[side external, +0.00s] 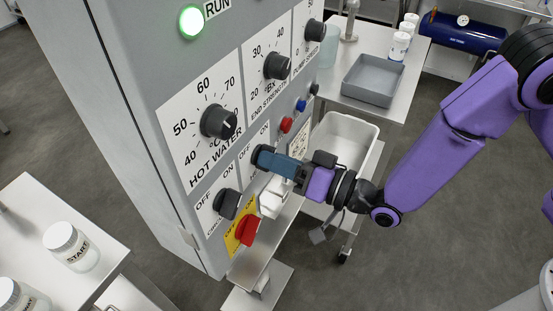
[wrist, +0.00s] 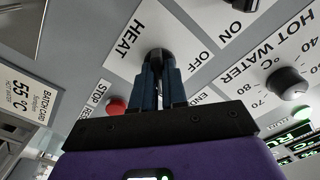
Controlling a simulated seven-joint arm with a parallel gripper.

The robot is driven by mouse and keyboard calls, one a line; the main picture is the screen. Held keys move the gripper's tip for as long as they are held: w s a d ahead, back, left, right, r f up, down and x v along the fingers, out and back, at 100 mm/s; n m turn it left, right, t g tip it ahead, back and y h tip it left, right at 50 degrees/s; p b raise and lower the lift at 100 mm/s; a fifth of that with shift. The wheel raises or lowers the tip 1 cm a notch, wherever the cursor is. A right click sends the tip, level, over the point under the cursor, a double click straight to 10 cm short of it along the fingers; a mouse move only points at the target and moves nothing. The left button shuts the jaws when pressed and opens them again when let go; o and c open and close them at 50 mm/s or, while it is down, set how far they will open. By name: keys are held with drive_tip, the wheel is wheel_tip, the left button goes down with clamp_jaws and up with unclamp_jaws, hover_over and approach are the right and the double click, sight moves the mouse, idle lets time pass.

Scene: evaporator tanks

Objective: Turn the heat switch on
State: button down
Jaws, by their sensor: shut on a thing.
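The heat switch (side external: 257,155) is a black rotary knob on the front of the grey control cabinet. In the wrist view the knob (wrist: 159,57) sits beside the printed word HEAT, with OFF to its right. My gripper (side external: 273,162) reaches the panel from the right, its blue fingers shut around the knob. In the wrist view the gripper (wrist: 158,80) has one finger on each side of the knob. The fingers hide most of the knob, so I cannot tell which way it points.
A second black switch (side external: 227,203) and a red knob on a yellow plate (side external: 246,232) sit below left. The hot water dial (side external: 218,122) is above left. Red (side external: 286,124) and blue (side external: 301,104) buttons lie above right. A white tub (side external: 350,135) stands behind my gripper.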

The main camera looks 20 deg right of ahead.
drive_tip(key=shift+m, duration=0.6)
drive_tip(key=c, duration=1.2)
unclamp_jaws()
drive_tip(key=shift+o, duration=0.2)
drive_tip(key=v, duration=1.7)
drive_tip(key=shift+s+d+r, duration=0.1)
drive_tip(key=shift+s+d, duration=0.05)
